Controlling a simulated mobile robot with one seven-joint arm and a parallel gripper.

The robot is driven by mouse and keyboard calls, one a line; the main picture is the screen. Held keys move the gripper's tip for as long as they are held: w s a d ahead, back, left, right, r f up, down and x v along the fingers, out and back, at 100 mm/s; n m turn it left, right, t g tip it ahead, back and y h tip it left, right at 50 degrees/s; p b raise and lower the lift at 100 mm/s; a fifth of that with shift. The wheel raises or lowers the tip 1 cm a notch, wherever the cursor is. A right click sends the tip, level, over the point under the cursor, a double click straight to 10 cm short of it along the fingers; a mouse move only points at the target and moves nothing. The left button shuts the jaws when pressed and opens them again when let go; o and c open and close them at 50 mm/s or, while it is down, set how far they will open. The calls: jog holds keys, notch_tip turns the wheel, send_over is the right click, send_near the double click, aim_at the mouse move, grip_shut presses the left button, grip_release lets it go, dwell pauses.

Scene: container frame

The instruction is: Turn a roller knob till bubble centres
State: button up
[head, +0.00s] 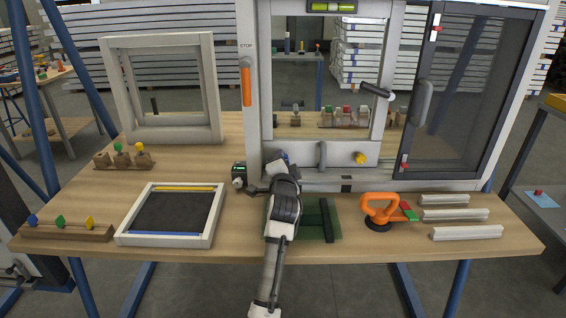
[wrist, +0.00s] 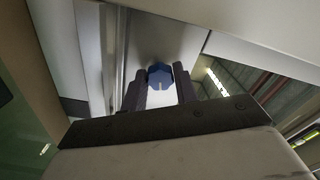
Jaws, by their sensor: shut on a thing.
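My gripper (wrist: 158,88) is shut on a blue roller knob (wrist: 160,72) in the wrist view, with one dark finger on each side of it. The knob sits at the pale frame profile. In the head view my gripper (head: 282,168) is at the lower left of the white window frame (head: 251,120), and my arm hides most of the knob there. A yellow knob (head: 360,158) sits at the lower right of the window. A green bubble vial (head: 333,7) is at the top of the frame. The bubble's exact position is too small to tell.
An open dark-glazed sash (head: 460,90) hangs at the right. An orange suction lifter (head: 380,211) and white profile pieces (head: 466,232) lie on the bench at the right. A small framed panel (head: 170,212) and a knob rack (head: 66,232) lie at the left. A small black device (head: 239,170) stands beside my gripper.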

jog(key=shift+f, duration=0.1)
jog(key=o, duration=1)
jog(key=shift+c, duration=0.2)
jog(key=shift+s, duration=0.1)
jog(key=s+b, duration=0.2)
jog(key=s, duration=1.1)
jog(key=shift+s, duration=0.35)
